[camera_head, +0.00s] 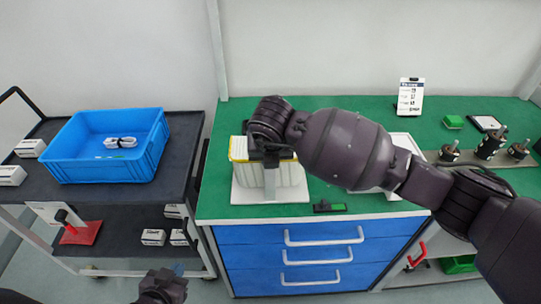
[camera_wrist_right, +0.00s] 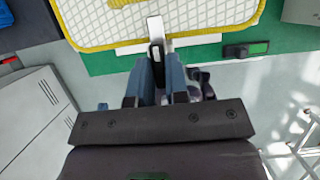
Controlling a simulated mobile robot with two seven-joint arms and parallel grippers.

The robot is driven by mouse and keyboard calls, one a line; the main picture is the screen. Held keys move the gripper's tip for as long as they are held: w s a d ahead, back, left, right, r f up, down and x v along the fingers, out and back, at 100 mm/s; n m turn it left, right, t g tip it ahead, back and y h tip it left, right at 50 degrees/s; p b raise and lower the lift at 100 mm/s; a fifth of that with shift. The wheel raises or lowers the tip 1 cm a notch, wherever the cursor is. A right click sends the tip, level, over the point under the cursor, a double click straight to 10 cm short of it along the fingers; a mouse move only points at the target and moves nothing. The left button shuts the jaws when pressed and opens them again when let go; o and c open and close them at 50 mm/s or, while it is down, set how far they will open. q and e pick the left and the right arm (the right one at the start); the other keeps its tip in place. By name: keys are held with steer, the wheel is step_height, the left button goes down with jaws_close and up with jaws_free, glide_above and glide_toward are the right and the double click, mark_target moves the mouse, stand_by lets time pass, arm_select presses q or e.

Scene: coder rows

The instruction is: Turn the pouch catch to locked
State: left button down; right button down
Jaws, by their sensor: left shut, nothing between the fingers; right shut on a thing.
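The pouch (camera_head: 285,174) is a pale quilted block with yellow edging, standing on a white base (camera_head: 246,195) on the green worktop. It also fills the top of the right wrist view (camera_wrist_right: 200,18). A light metal strip with a dark catch (camera_wrist_right: 156,50) sticks out from the pouch's near edge. My right gripper (camera_wrist_right: 157,72) is shut on the dark catch with its blue fingers. In the head view my right wrist hides the catch and part of the pouch. My left gripper (camera_head: 178,270) is shut and empty, low at the bottom, away from the pouch.
A black device with a green screen (camera_head: 330,207) lies at the worktop's front edge, right of the pouch. A blue crate (camera_head: 107,165) stands on the dark cart at left. Black fixtures (camera_head: 488,146) and a label stand (camera_head: 410,98) are at right.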

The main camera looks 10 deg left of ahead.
stand_by(0.4)
steer(key=c, duration=1.1)
jaws_free()
steer(key=v, duration=1.1)
steer(key=shift+f, duration=0.1)
